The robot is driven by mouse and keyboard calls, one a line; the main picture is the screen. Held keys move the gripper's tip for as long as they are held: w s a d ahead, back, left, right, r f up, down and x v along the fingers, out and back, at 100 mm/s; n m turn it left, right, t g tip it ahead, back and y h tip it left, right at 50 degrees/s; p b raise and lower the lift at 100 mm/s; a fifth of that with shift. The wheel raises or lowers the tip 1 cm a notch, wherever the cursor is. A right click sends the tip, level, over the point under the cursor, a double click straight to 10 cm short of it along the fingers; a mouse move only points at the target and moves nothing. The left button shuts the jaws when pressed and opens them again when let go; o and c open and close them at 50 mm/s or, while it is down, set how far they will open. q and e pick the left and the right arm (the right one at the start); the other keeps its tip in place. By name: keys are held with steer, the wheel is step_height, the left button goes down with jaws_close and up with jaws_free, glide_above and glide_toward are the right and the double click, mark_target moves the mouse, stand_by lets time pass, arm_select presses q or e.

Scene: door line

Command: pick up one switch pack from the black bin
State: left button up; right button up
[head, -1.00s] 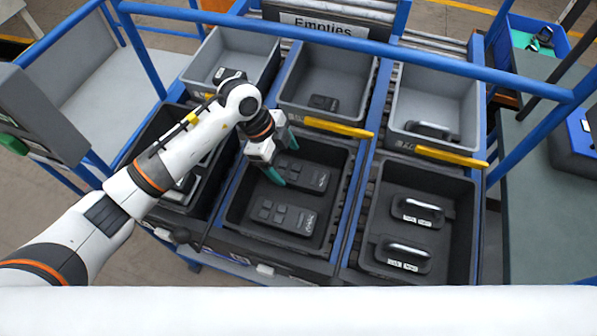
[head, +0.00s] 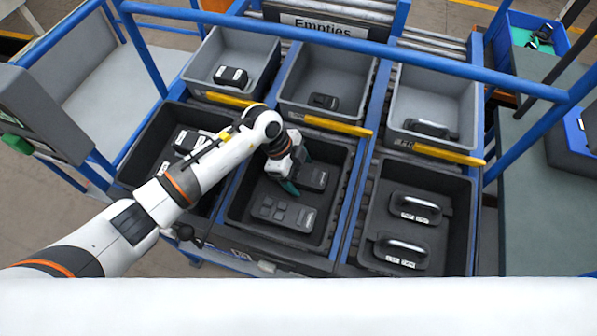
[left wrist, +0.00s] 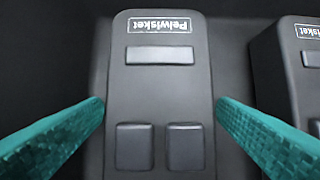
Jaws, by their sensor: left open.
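The black bin (head: 334,244) in the middle of the front row holds two dark switch packs with raised buttons. The nearer switch pack (head: 284,213) lies flat in the bin. The farther switch pack (head: 313,178) is partly hidden by my left gripper (head: 297,175). In the left wrist view that farther pack (left wrist: 160,90) lies between my open green fingers, one along each long side. Whether they touch it I cannot tell. The nearer pack also shows at the right edge of the left wrist view (left wrist: 300,70). My right gripper is not in view.
Black bins with other parts stand left (head: 145,170) and right (head: 452,255). Grey bins with yellow front strips stand behind, including one behind the middle bin (head: 328,75). A blue rail (head: 350,45) crosses above them. A grey-green bench (head: 545,200) is at the right.

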arm_select(q)
steer(key=shift+f, duration=0.15)
steer(key=shift+c, duration=0.3)
steer(key=c, duration=1.1)
